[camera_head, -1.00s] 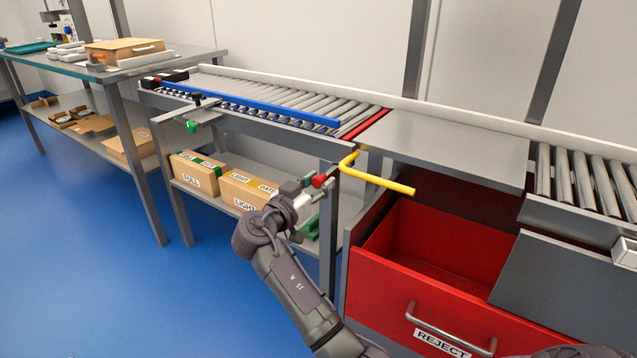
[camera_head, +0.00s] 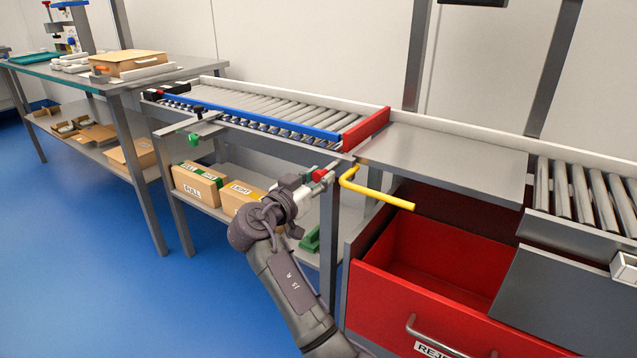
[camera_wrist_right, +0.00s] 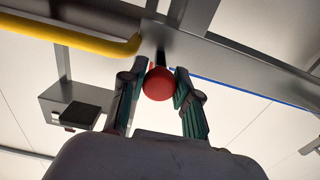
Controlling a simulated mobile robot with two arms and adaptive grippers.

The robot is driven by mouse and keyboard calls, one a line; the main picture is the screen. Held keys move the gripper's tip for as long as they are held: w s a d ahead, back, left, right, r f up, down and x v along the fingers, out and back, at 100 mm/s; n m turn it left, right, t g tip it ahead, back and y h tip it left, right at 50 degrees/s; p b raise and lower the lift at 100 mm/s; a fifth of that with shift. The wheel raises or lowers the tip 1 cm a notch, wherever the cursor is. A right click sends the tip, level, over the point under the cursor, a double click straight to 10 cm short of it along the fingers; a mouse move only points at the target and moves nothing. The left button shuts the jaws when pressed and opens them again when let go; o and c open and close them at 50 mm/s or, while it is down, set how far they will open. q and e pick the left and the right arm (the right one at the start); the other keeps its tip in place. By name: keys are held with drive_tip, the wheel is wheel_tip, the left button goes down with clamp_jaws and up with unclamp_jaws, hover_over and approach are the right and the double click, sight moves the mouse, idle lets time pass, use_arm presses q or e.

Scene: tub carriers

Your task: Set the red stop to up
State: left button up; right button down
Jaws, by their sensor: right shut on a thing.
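The red stop (camera_head: 366,130) is a flat red plate across the right end of the roller conveyor. It stands up above the rollers, at the end of the blue rail. Its round red knob (camera_head: 319,175) is below the conveyor's front edge, beside the post. My right gripper (camera_head: 308,183) is shut on the knob from the front. In the right wrist view the red knob (camera_wrist_right: 159,83) sits between the two fingers, with a stem rising behind it. My left gripper is not in view.
A yellow bent bar (camera_head: 380,193) juts out just right of the knob. The open red reject drawer (camera_head: 425,308) lies below it. A green handle (camera_head: 195,139) hangs at the conveyor's left. Boxes (camera_head: 197,188) stand on the shelf underneath. Blue floor at left is free.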

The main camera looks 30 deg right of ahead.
drive_tip(key=c, duration=1)
unclamp_jaws()
drive_tip(key=shift+r, duration=0.45)
drive_tip(key=shift+o, duration=0.9)
drive_tip(key=shift+f, duration=0.2)
drive_tip(key=v, duration=1.2)
